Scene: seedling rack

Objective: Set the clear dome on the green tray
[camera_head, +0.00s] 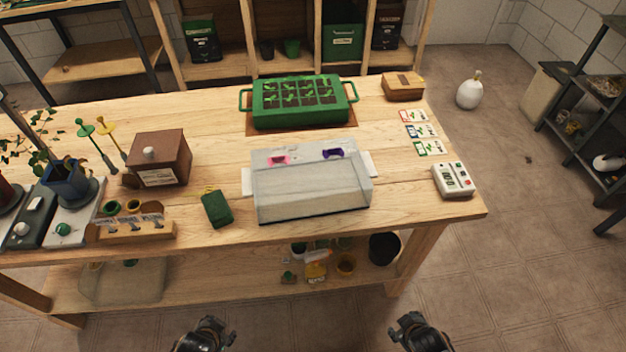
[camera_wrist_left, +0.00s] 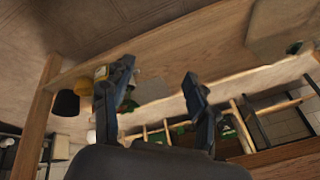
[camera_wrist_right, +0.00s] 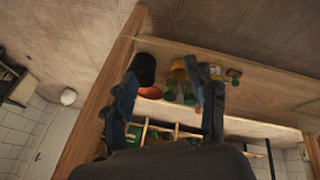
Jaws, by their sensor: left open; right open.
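The clear dome (camera_head: 310,190) sits on the wooden table near its front edge, with a pale tab at each side and a pink and a purple piece on its top. The green tray (camera_head: 300,121) stands behind it on a brown mat, with a handle at each end and several seedling cells. My left gripper (camera_head: 215,325) is open and empty, low in front of the table; its fingers show in the left wrist view (camera_wrist_left: 155,85). My right gripper (camera_head: 418,322) is open and empty, also in front of the table; its fingers show in the right wrist view (camera_wrist_right: 163,90).
A dark green pouch (camera_head: 216,208) lies left of the dome. A brown box (camera_head: 158,158) stands further left. A white device (camera_head: 453,180) and seed packets (camera_head: 421,131) are on the right. A small wooden box (camera_head: 403,87) stands beside the tray.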

